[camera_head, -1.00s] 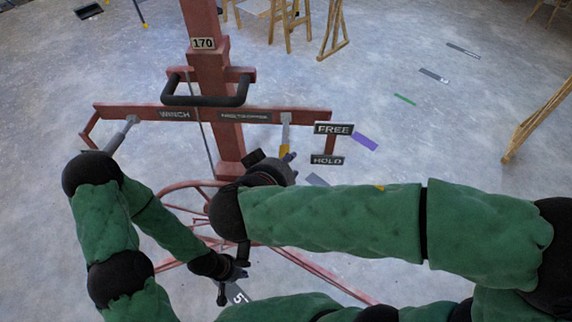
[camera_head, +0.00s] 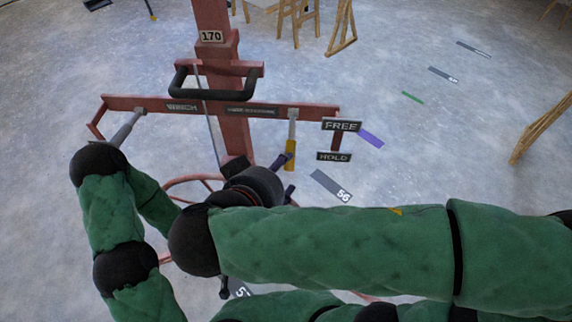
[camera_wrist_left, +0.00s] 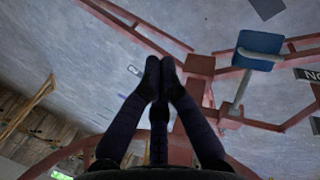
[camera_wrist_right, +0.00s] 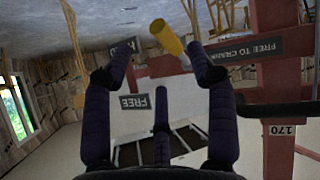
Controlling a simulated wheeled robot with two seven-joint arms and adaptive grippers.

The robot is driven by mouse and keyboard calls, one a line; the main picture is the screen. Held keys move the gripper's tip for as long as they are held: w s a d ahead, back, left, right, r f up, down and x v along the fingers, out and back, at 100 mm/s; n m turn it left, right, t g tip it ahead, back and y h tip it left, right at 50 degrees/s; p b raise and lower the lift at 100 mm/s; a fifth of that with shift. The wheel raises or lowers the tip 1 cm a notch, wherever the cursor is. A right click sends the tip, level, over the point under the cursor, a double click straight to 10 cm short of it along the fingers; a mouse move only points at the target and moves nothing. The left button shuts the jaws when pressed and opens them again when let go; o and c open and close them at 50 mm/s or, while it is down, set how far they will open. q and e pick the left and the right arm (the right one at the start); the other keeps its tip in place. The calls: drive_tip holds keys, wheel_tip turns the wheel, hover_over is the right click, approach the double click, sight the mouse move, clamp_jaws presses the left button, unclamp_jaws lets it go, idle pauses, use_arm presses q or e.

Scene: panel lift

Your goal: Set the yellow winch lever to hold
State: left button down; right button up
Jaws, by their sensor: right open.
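The yellow winch lever (camera_head: 290,150) hangs from the red crossbar on a grey shaft, left of the FREE sign (camera_head: 341,125) and the HOLD sign (camera_head: 334,157). Its yellow grip is about level with HOLD in the head view. My right gripper (camera_head: 287,175) is open beside the lower end of the grip. In the right wrist view, the yellow grip (camera_wrist_right: 165,36) shows between the spread fingertips (camera_wrist_right: 160,52); contact cannot be told. My left gripper (camera_wrist_left: 162,66) is shut and empty, low by the stand; in the head view it is mostly hidden by my right arm.
The red mast (camera_head: 213,65) carries a black handle (camera_head: 212,95) above the crossbar. The stand's red base legs (camera_wrist_left: 265,123) spread low near my left gripper. Wooden trestles (camera_head: 341,28) stand at the back. The floor right of the signs is open.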

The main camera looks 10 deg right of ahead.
drive_tip(key=shift+v, duration=1.55)
